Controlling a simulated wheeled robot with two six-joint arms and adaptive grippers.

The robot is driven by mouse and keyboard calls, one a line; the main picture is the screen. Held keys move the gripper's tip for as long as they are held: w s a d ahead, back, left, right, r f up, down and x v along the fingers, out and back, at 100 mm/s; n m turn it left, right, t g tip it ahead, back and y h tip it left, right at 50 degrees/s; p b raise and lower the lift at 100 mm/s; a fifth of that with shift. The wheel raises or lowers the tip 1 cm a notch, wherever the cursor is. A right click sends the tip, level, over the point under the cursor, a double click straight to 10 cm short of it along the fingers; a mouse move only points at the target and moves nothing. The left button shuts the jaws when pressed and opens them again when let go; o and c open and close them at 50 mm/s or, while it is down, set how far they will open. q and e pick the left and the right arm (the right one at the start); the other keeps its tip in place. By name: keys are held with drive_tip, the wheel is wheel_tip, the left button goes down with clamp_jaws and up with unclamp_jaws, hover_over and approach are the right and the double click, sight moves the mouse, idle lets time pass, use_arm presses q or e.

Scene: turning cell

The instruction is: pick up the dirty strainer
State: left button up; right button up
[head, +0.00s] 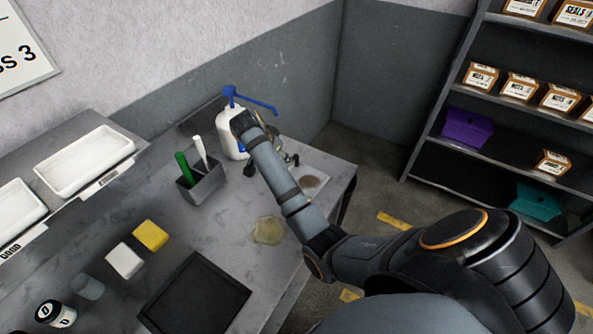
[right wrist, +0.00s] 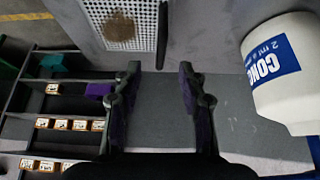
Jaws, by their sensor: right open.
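The dirty strainer (head: 313,182) looks like a pale flat plate with a brown stain, lying at the far right end of the grey bench in the head view. In the right wrist view the strainer (right wrist: 100,12) shows its small holes and the brown patch, cut off by the top edge, with a dark bar along its right side. My right gripper (right wrist: 158,72) is open and empty, with the strainer beyond its fingertips, apart from them. In the head view my right forearm hides part of the gripper. My left gripper is not in view.
A white bottle (head: 230,135) with a blue pump stands close by; the bottle (right wrist: 290,75) is right of my gripper. A grey holder (head: 203,183), a yellowish stain (head: 268,230), sponge-like blocks (head: 150,235) and a dark tray (head: 195,298) are on the bench. Shelves (head: 520,105) stand right.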

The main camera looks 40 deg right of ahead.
sight(304, 175)
drive_tip(key=x, duration=0.3)
drive_tip(key=p+x, duration=0.1)
drive_tip(key=shift+s+d+f, duration=0.15)
drive_tip(key=shift+s+d, duration=0.15)
drive_tip(key=shift+w+f, duration=0.15)
drive_tip(key=shift+f, duration=0.05)
drive_tip(key=shift+w+d+f, duration=0.1)
drive_tip(key=shift+w, duration=0.05)
drive_tip(key=x, duration=0.1)
drive_tip(key=p+x, duration=0.1)
drive_tip(key=x, duration=0.2)
drive_tip(key=shift+w+d+p, duration=0.3)
drive_tip(key=shift+d+p, duration=0.05)
drive_tip(key=shift+p, duration=0.05)
drive_tip(key=shift+w+d+f, duration=0.1)
drive_tip(key=shift+w+f, duration=0.05)
drive_tip(key=shift+f, duration=0.1)
drive_tip(key=shift+r, duration=0.1)
drive_tip(key=c, duration=0.4)
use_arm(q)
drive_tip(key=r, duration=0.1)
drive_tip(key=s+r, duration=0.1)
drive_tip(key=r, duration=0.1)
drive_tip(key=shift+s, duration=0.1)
use_arm(e)
clamp_jaws()
